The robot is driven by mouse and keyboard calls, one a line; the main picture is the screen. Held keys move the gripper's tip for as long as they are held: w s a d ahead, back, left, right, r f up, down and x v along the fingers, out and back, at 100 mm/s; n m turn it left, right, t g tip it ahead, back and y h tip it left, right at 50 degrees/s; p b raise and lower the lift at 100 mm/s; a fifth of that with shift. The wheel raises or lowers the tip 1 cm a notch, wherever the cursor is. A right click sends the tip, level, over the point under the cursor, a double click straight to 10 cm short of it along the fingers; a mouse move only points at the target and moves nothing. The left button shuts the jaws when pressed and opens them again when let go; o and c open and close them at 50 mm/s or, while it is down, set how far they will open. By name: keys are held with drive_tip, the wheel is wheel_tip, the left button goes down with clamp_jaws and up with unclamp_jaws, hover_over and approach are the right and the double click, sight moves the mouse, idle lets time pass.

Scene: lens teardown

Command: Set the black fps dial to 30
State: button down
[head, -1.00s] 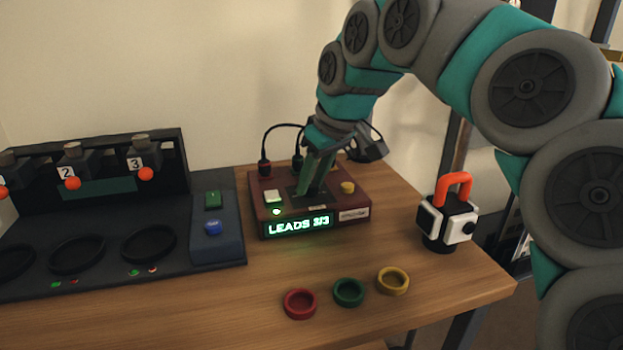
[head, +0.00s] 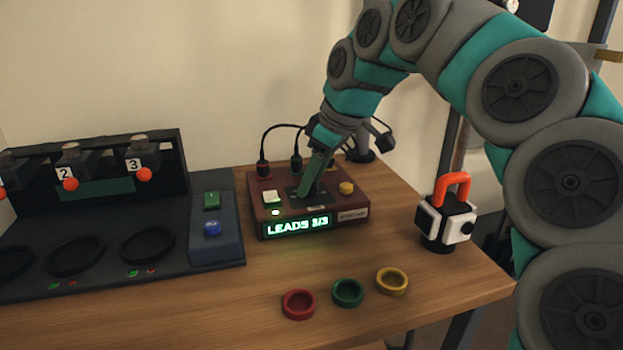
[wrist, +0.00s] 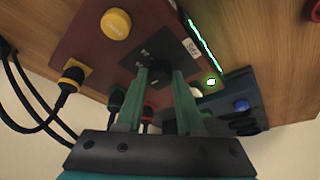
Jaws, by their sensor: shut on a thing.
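A dark red box (head: 345,200) stands on the wooden table, with a lit green display (head: 297,227) that seems to read "LEADS 3/3". The black fps dial (wrist: 159,66) is on the box's black top plate (wrist: 143,57), with small marks around it and an "FPS" label (wrist: 190,48) nearby. My gripper (head: 306,188) comes down onto this plate, its green fingers shut on the dial, as the wrist view shows (wrist: 160,88). The fingers hide the dial in the head view and cover much of it in the wrist view, so its setting cannot be read.
The box carries a yellow button (head: 346,188), a white switch (head: 272,197) and plugged cables (head: 263,165) behind. Red (head: 299,304), green (head: 347,292) and yellow (head: 392,281) rings lie in front. A black-white object with an orange handle (head: 452,185) stands right; a dark station (head: 110,255) stands left.

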sight(326, 200)
drive_tip(key=c, duration=0.5)
unclamp_jaws()
drive_tip(key=shift+v, duration=3.9)
drive_tip(key=shift+a, duration=0.1)
